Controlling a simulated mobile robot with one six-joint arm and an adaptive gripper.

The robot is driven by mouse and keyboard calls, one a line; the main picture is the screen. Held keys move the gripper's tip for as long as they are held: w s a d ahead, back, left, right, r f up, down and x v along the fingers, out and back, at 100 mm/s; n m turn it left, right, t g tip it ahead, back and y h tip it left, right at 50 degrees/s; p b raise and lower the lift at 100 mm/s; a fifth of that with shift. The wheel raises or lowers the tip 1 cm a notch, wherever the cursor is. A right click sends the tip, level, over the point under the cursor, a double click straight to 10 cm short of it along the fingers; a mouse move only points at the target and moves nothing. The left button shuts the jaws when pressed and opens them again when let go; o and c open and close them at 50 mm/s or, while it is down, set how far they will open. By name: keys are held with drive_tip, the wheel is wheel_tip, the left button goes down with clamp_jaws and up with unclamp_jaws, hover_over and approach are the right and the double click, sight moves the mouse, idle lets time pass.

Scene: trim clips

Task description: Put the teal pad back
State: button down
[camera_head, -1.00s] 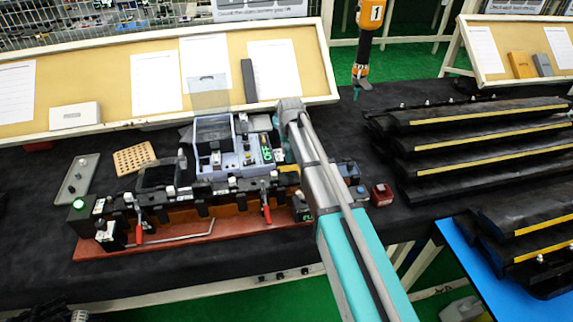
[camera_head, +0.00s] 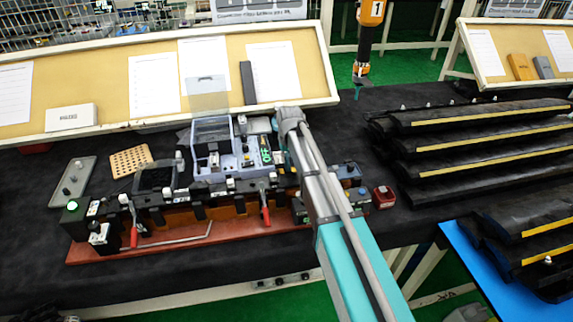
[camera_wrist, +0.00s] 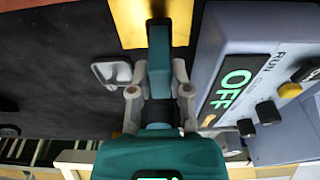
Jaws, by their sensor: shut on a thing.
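The teal pad (camera_wrist: 159,65) shows in the wrist view as an upright teal block between the two grey fingers. My gripper (camera_wrist: 159,92) is shut on it, and the lower part of the block is partly covered by the fingers. In the head view my arm covers most of the gripper and pad, at the right side of the grey-blue box with the OFF display (camera_head: 264,157). In the wrist view that box (camera_wrist: 232,88) stands close to the right of my gripper. I cannot tell whether the pad touches anything below it.
A yellow surface (camera_wrist: 122,22) lies beyond the pad in the wrist view, with a dark mat to its left. A fixture with red-handled clamps (camera_head: 265,213) stands in front of the box. A small red block (camera_head: 383,196) is to the right. Black trim parts (camera_head: 480,145) fill the right side.

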drive_tip(key=shift+f+b, duration=0.55)
drive_tip(key=shift+f, duration=0.4)
drive_tip(key=shift+f, duration=0.15)
drive_tip(key=c, duration=0.6)
unclamp_jaws()
drive_tip(key=shift+r, duration=0.25)
drive_tip(key=r+p, duration=0.4)
drive_tip(key=s+r+p, duration=0.1)
drive_tip(key=r+p, duration=0.6)
drive_tip(key=p, duration=0.1)
drive_tip(key=shift+s+d+r, duration=0.2)
drive_tip(key=shift+s+r, duration=0.15)
drive_tip(key=shift+r, duration=0.05)
